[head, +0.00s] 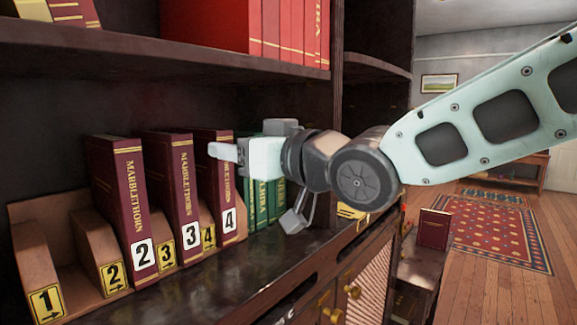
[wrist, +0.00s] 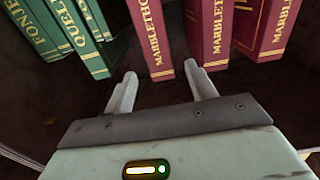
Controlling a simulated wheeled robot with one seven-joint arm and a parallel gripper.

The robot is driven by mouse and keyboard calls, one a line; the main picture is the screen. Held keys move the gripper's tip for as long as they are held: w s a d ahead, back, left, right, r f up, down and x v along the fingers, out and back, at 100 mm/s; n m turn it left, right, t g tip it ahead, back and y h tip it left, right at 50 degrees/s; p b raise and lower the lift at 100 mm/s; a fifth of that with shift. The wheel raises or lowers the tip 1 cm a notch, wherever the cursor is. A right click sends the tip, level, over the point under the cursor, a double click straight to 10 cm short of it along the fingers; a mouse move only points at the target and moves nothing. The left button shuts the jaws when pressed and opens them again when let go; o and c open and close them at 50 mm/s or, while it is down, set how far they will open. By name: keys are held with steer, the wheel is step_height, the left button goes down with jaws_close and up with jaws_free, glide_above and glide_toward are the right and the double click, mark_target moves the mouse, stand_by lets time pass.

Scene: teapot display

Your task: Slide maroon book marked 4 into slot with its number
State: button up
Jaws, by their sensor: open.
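The maroon book marked 4 (head: 228,200) stands upright in the wooden slotted holder (head: 33,262), just right of the divider with the yellow 4 label (head: 209,238). My gripper (head: 222,151) is open in front of the upper part of its spine and hides some of it. In the wrist view, the maroon spine beside the green books (wrist: 150,40) appears to be this book. Its end lies between the spread fingertips (wrist: 160,74), with no clear grip on it. No white number shows in that view.
Maroon books marked 2 (head: 125,200) and 3 (head: 172,190) stand in the holder by their labels. The slot right of label 1 (head: 47,302) is empty. Green books (head: 262,190) stand close on the right. A shelf board (head: 150,52) runs above.

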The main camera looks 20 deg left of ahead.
steer(key=b+v, duration=0.1)
steer(key=v, duration=0.9)
steer(key=shift+d, duration=0.1)
